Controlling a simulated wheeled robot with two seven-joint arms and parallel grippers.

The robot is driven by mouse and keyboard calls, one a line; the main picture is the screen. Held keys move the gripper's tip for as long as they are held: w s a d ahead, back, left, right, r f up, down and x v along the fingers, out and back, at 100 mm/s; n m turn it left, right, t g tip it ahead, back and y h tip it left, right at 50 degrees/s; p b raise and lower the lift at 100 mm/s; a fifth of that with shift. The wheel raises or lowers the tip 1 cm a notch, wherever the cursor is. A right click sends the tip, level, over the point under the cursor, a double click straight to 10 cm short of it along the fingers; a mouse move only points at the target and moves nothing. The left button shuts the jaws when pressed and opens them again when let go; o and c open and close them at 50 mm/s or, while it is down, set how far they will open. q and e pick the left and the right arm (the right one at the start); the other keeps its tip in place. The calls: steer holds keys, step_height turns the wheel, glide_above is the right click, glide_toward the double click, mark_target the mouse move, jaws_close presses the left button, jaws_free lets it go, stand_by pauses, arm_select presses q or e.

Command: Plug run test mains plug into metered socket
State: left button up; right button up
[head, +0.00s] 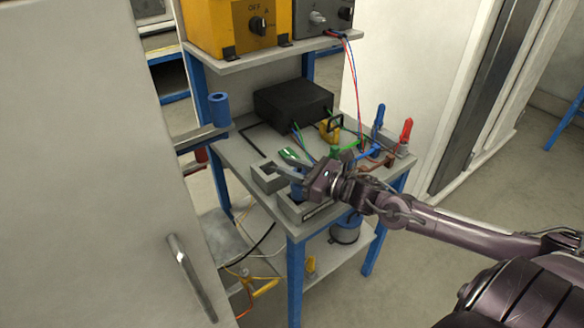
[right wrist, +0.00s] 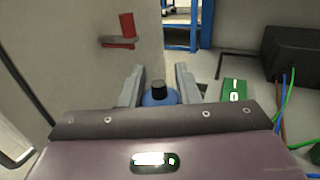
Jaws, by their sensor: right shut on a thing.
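My right gripper (head: 293,176) reaches over the near edge of the small grey bench. It is shut on a blue plug with a black top, seen between the two grey fingers in the right wrist view (right wrist: 160,96). In the head view only a little of the blue plug (head: 297,190) shows under the fingers. A grey open-topped box (head: 266,180) sits just left of the fingers. A second grey block (head: 288,209) with a dark label strip is just below the gripper, partly covered. I cannot tell which is the metered socket. My left gripper is not in view.
A black box (head: 292,103) with coloured leads stands at the bench's back. A green block (right wrist: 234,91) lies right of the fingers. Blue (head: 379,118) and red (head: 406,130) upright connectors stand at the right. A white cabinet door (head: 100,180) closes off the left.

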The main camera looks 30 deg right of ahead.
steer(key=shift+f+b, duration=0.95)
steer(key=shift+f, duration=0.15)
steer(key=o, duration=1.1)
steer(key=shift+c, duration=0.2)
steer(key=shift+s, duration=0.1)
steer(key=shift+s+d+f, duration=0.1)
steer(key=shift+s+d, duration=0.2)
steer(key=shift+s, duration=0.2)
steer(key=p+v, duration=0.2)
steer(key=v, duration=0.4)
steer(key=shift+s, duration=0.25)
steer(key=shift+d, duration=0.1)
